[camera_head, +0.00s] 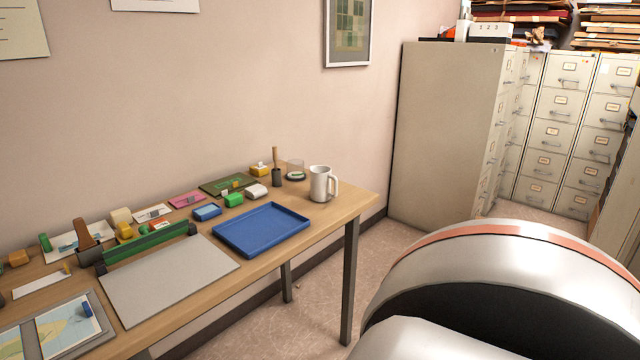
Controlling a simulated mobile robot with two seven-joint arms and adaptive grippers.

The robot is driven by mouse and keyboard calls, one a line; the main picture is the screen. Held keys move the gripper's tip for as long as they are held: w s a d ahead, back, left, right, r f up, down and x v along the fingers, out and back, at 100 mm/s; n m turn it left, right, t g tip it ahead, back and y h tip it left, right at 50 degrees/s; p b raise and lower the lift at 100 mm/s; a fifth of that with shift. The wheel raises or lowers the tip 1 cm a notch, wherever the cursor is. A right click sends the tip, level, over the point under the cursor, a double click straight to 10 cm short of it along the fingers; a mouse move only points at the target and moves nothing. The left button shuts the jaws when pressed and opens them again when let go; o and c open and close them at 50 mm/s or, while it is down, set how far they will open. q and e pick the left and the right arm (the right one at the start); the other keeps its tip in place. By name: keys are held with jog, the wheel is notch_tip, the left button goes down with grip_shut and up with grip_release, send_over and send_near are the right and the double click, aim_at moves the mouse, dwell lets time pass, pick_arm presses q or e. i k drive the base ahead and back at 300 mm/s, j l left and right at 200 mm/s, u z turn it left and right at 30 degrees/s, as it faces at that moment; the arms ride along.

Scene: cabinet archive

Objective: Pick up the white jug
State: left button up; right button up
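The white jug (320,184) stands upright near the right end of the wooden table (352,198), with its handle on the right side. Nothing is touching it from above, and it is in full view. Neither of my grippers shows in the head view. A large white rounded part with an orange band at the lower right looks like part of my own body.
A blue tray (262,229) lies left of the jug. A dark cup with a wooden-handled tool (277,168) and a small round dish (296,175) stand behind it. Several small coloured blocks and a grey board (168,278) lie farther left. Filing cabinets (447,130) stand at the right.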

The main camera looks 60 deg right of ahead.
aim_at(321, 176)
jog(key=l, duration=1)
jog(key=k+l+u, duration=0.15)
jog(key=l, duration=0.85)
